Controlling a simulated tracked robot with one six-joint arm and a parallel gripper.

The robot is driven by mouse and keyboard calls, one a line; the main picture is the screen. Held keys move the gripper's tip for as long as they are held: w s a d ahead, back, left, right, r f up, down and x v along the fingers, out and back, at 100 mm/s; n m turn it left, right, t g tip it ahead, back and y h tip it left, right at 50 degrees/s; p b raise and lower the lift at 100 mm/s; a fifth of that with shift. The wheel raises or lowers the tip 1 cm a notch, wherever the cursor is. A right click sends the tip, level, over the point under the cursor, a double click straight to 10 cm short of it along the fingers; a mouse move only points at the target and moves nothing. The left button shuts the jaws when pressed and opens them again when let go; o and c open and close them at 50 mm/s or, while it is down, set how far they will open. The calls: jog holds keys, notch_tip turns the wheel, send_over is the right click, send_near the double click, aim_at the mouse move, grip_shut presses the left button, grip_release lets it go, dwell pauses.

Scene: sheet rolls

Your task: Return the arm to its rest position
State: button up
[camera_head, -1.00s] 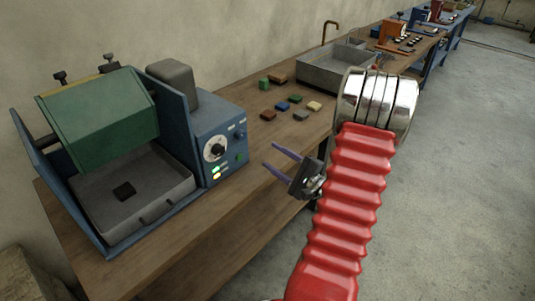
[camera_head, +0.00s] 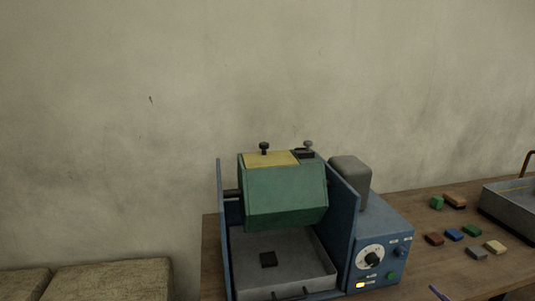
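The rest of my gripper and nearly all of my arm are out of the picture. One fingertip alone does not show whether the gripper is open or shut. No object shows at the fingertip.
Several small coloured blocks lie on the wooden bench (camera_head: 425,262). A grey basin (camera_head: 508,205) stands at right, padded blocks (camera_head: 110,280) lower left.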

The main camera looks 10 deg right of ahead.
jog(key=s+a+f+n+g+y, duration=0.1)
jog(key=s+a+n+g+y, duration=0.3)
jog(key=a+g, duration=0.5)
jog(key=s+a+f+n+g+y, duration=0.15)
jog(key=s+a+n+g, duration=0.35)
jog(key=a, duration=0.9)
jog(key=s+a+r+n+t+h, duration=0.1)
jog(key=a+r+n+h, duration=0.2)
jog(key=a+r+n, duration=0.3)
jog(key=a+r+n+t+h, duration=0.1)
jog(key=a+r+n+h, duration=0.3)
jog(key=a+r+n, duration=0.3)
notch_tip(320, 180, up, 5)
jog(key=n, duration=0.3)
jog(key=shift+s+f, duration=0.15)
jog(key=shift+s, duration=0.2)
